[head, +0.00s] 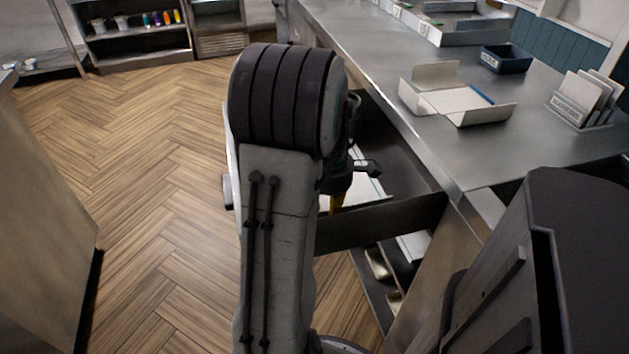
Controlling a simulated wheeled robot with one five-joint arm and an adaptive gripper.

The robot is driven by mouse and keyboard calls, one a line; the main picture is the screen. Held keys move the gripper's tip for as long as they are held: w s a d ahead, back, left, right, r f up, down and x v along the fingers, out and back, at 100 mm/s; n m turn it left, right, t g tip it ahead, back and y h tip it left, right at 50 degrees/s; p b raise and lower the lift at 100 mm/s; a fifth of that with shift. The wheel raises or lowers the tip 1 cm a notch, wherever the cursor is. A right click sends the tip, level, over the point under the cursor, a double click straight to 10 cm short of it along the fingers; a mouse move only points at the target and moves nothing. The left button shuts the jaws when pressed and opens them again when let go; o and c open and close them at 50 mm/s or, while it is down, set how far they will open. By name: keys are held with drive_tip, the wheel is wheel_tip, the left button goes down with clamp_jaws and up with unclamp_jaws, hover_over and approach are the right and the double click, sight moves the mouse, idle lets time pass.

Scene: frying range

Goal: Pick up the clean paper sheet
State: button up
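A white, flat sheet-like thing (372,191) shows in part inside an open metal drawer (380,232) below the counter. It could be the clean paper sheet, but my arm hides much of it and I cannot tell for sure. My arm fills the middle of the view. A part of my gripper (340,197) shows just right of the arm, over the drawer and close to the white sheet. Its fingertips are mostly hidden, so I cannot tell whether it is open, shut or touching anything.
The steel counter (540,140) runs along the right. On it are an open white folder-like holder (415,97) with a blue strip, a dark blue tray (506,60) and a card rack (575,112). Shelves (135,47) stand at the back left. The wooden floor (150,180) is clear.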

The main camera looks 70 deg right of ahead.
clamp_jaws()
idle(0.5)
